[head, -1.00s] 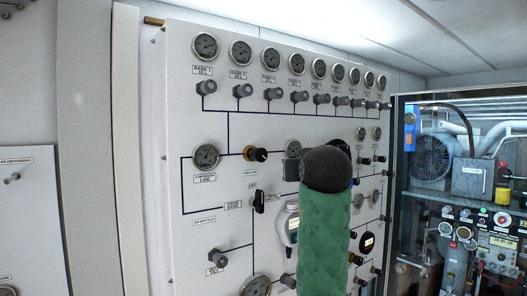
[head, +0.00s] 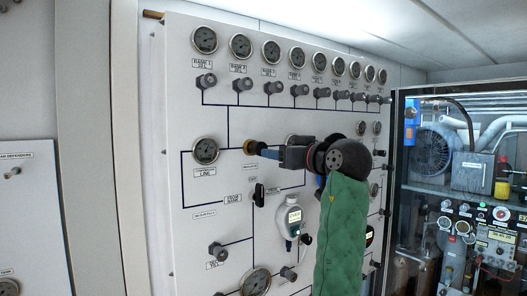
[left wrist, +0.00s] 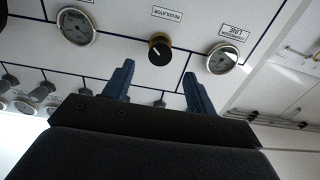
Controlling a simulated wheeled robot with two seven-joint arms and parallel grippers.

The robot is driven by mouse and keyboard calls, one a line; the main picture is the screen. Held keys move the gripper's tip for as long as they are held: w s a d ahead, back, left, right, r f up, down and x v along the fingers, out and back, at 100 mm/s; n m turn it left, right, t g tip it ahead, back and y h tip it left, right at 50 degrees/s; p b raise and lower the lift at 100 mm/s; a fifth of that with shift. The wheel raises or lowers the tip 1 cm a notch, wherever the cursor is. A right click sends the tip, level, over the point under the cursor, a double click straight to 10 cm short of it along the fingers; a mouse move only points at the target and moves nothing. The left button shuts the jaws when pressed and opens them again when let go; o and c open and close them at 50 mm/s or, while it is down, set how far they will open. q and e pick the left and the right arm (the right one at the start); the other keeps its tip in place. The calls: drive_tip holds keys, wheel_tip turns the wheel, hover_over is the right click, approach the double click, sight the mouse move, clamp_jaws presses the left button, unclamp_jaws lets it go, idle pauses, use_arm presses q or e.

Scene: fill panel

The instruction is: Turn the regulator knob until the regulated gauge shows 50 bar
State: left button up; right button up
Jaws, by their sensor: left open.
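The regulator knob (head: 250,147), black with a brass collar, sits on the white panel. In the left wrist view the knob (left wrist: 160,48) shows upside down under a "REGULATOR" label, a little beyond my fingertips. My left gripper (head: 266,153) has blue fingers and is just right of the knob in the head view. In the left wrist view the gripper (left wrist: 158,68) is open and empty, its fingers spread to either side below the knob. A round gauge (left wrist: 76,27) is left of the knob there; in the head view my gripper mostly hides it. Its reading is too small to tell.
The compression line gauge (head: 205,151) is left of the knob. A black lever valve (head: 259,194) and a white device (head: 288,218) are below. Several small gauges and grey knobs line the panel's top. A glass cabinet (head: 460,190) stands at right.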

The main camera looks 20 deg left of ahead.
sight(259, 149)
use_arm(q)
drive_tip(key=p+x, duration=0.4)
drive_tip(key=x, duration=0.3)
drive_tip(key=shift+w+a+p, duration=0.25)
drive_tip(key=shift+a+p, duration=0.05)
drive_tip(key=shift+p, duration=0.1)
use_arm(e)
drive_tip(key=shift+s+d+r, duration=0.2)
drive_tip(key=shift+s+r, duration=0.75)
drive_tip(key=shift+s+d+r, duration=0.15)
drive_tip(key=shift+s+r, duration=0.75)
drive_tip(key=shift+r, duration=0.05)
use_arm(q)
drive_tip(key=c, duration=1)
drive_tip(key=n+b, duration=0.4)
drive_tip(key=b, duration=0.4)
drive_tip(key=shift+b, duration=0.4)
use_arm(e)
drive_tip(key=w+a+f, duration=0.1)
drive_tip(key=w, duration=0.5)
drive_tip(key=w+a+f, duration=0.1)
drive_tip(key=w, duration=0.6)
drive_tip(key=shift+a+f+t, duration=0.25)
drive_tip(key=shift+f+t, duration=0.05)
drive_tip(key=shift+f, duration=0.1)
